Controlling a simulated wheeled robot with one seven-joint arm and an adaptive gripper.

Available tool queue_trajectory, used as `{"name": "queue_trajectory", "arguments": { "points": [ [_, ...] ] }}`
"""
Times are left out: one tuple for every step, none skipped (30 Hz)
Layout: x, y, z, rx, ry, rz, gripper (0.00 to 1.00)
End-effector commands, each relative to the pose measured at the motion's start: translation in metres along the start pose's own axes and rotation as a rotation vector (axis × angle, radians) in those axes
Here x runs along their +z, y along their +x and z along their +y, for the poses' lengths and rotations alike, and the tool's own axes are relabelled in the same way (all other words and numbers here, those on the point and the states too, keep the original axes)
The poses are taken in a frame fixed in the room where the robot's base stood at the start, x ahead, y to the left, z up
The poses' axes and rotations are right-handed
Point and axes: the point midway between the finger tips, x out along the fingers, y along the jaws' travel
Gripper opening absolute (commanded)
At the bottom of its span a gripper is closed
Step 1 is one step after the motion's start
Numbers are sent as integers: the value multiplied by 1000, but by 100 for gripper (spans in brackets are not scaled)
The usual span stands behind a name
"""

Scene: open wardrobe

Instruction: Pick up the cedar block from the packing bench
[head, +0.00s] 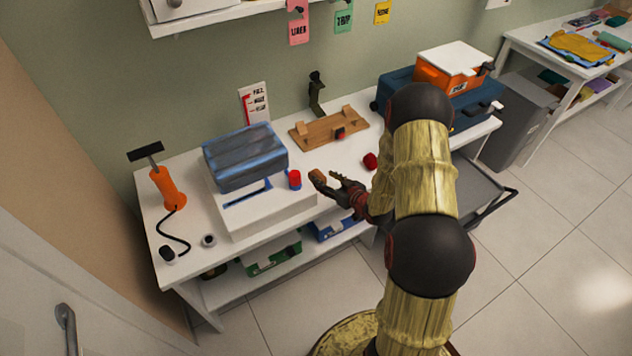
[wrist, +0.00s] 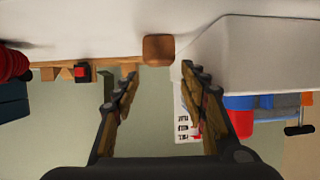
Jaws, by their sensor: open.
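The cedar block (head: 317,175) is a small brown cube on the white packing bench (head: 222,320), near the bench's front part. In the wrist view, which shows the scene upside down, the cedar block (wrist: 158,49) sits just beyond the fingertips and between their lines. My gripper (head: 330,181) is open, low over the bench and close to the block in the head view. Its two fingers stand apart with nothing between them in the wrist view (wrist: 160,85). I cannot tell whether a fingertip touches the block.
A red roll (head: 370,161) lies to the right.

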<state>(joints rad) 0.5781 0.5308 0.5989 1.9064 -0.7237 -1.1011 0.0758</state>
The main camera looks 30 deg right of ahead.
Motion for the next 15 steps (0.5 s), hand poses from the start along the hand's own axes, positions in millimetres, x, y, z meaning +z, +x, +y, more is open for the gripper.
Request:
{"name": "queue_trajectory", "arguments": {
  "points": [
    [2,7,-1,-1,-1,-1,43],
    [2,9,-1,-1,-1,-2,43],
    [2,12,0,0,-1,-1,43],
    [2,14,0,0,-1,-1,43],
    [2,16,0,1,-1,-1,43],
    [2,19,0,0,-1,-1,43],
    [3,21,0,0,-1,-1,43],
    [4,25,-1,0,-1,-1,43],
    [6,30,-1,-1,0,-1,43],
    [7,34,-1,-1,0,-1,43],
    [8,39,-1,-1,-1,-1,43],
    [9,46,-1,-1,-1,-1,43],
    [9,50,-1,-1,-1,-2,43],
    [8,54,-1,0,-1,-1,43],
    [8,58,0,0,-1,-1,43]
  ]
}}
